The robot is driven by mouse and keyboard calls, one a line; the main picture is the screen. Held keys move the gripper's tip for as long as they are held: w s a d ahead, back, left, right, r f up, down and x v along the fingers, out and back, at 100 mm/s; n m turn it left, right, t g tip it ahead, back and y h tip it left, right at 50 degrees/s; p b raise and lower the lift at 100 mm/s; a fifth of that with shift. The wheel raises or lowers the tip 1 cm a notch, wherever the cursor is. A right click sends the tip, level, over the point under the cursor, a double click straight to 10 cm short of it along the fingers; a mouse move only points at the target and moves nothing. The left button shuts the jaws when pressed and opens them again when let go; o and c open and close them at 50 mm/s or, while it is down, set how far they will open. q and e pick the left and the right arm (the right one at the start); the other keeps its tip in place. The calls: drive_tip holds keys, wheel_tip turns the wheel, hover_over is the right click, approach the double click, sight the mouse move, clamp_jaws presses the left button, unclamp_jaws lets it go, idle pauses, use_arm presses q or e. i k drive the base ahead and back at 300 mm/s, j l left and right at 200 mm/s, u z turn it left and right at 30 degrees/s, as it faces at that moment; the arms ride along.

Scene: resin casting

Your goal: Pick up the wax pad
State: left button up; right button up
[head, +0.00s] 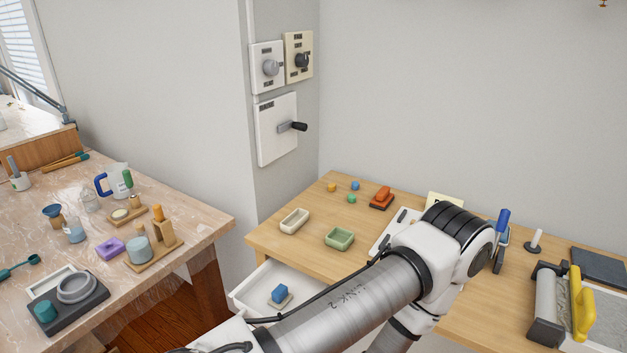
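I cannot tell for sure which thing is the wax pad. An orange-red block (382,192) sits on a dark base (381,204) toward the back of the right wooden table. A blue block (279,293) rests on a small pale pad (281,302) inside the open drawer. A purple block (110,248) lies on the left workbench. One of my arms crosses the lower middle, its elbow over the right table. Neither gripper shows; the arm's far end runs out of the picture at the bottom.
The white drawer (254,291) stands open under the right table (290,247). Cream (294,221) and green (339,238) trays sit near its left edge. A roller machine with a yellow handle (582,303) stands at right. The left workbench (190,212) is crowded.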

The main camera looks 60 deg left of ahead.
sight(281, 296)
drive_tip(key=u, duration=2.15)
drive_tip(key=l+u, duration=0.6)
drive_tip(key=u, duration=0.15)
drive_tip(key=l+u, duration=0.6)
drive_tip(key=u, duration=0.2)
